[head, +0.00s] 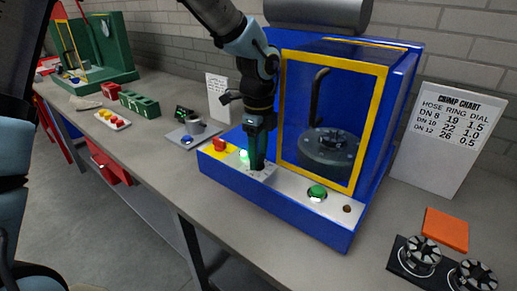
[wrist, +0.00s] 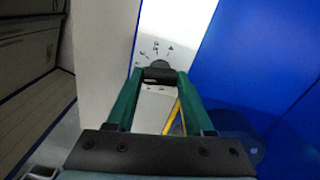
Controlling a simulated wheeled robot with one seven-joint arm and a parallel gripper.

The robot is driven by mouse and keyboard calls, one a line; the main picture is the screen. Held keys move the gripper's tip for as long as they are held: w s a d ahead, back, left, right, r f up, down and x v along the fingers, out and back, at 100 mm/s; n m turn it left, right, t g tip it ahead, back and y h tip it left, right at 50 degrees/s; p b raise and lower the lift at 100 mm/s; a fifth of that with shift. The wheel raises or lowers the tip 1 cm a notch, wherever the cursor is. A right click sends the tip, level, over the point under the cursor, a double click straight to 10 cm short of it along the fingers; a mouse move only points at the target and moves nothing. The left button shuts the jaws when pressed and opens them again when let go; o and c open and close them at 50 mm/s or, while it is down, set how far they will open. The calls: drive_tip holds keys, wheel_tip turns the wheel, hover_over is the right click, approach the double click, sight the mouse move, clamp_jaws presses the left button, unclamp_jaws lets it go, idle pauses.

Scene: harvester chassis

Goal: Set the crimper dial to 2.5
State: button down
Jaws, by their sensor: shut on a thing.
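The blue crimper (head: 300,222) stands on the bench, with a pale control panel along its front. My gripper (head: 258,164) points down at this panel and hides most of the dial in the head view. In the wrist view, the dark dial (wrist: 160,67) lies between the fingertips of my gripper (wrist: 159,76), which is shut on it. Scale marks fan out around the dial on the white panel. The numbers are too small to read, so I cannot tell the setting.
A green button (head: 317,192) and a red switch (head: 219,145) sit on the panel. The yellow-framed door (head: 372,125) is beside my arm. A crimp chart (head: 446,140), an orange block (head: 446,229) and die sets (head: 420,256) are at right. Bench space in front is clear.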

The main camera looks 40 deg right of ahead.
sight(259, 157)
drive_tip(key=shift+m, duration=0.5)
drive_tip(key=shift+c, duration=1.4)
unclamp_jaws()
drive_tip(key=shift+r, duration=0.15)
wheel_tip(259, 157, up, 11)
drive_tip(key=b, duration=0.2)
drive_tip(key=shift+f, duration=0.2)
drive_tip(key=shift+w, duration=0.1)
